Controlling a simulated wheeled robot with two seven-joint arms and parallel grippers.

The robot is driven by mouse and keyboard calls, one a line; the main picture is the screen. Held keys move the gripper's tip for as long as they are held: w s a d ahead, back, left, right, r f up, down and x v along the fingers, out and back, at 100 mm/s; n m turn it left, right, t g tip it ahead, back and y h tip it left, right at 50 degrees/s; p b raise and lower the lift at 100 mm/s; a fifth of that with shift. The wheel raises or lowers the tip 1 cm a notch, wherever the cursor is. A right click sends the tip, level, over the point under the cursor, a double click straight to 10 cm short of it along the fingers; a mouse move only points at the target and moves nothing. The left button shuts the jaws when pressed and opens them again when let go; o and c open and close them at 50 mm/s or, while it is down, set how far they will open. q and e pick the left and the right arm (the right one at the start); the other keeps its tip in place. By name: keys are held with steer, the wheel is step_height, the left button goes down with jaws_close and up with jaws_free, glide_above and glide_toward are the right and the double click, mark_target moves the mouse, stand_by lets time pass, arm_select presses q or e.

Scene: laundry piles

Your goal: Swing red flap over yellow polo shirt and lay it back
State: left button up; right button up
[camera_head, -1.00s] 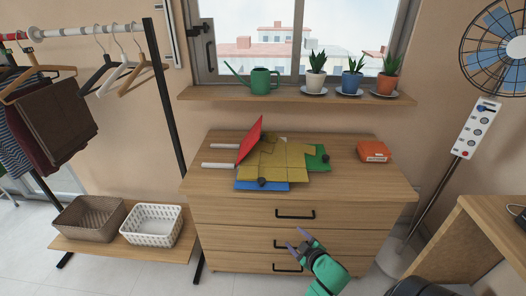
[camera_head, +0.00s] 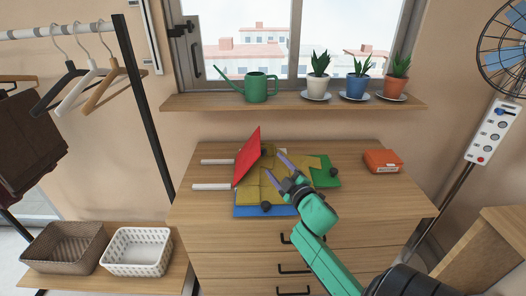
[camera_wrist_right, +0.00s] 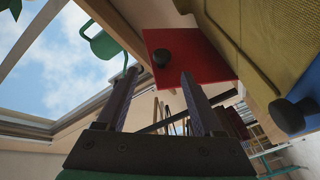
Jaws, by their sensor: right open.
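The red flap (camera_head: 247,157) of the folding board stands tilted up at the left of the yellow polo shirt (camera_head: 253,193). The shirt lies spread over the board's blue panel (camera_head: 262,211) and green panel (camera_head: 328,180). My left gripper is out of view.
The board lies on a wooden dresser (camera_head: 390,200). An orange box (camera_head: 383,161) sits at the dresser's right. Above, a shelf (camera_head: 290,103) holds a green watering can (camera_head: 257,88) and several potted plants. A clothes rack (camera_head: 150,120) and baskets (camera_head: 138,251) stand at left.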

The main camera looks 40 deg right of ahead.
mark_target(264, 156)
steer(key=x, duration=0.5)
steer(key=shift+w+f, duration=0.25)
steer(key=shift+w, duration=0.05)
steer(key=x, duration=0.3)
steer(key=shift+w+d, duration=0.15)
steer(key=shift+w, duration=0.25)
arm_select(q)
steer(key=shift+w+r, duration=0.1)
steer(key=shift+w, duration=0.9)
arm_select(e)
jaws_close()
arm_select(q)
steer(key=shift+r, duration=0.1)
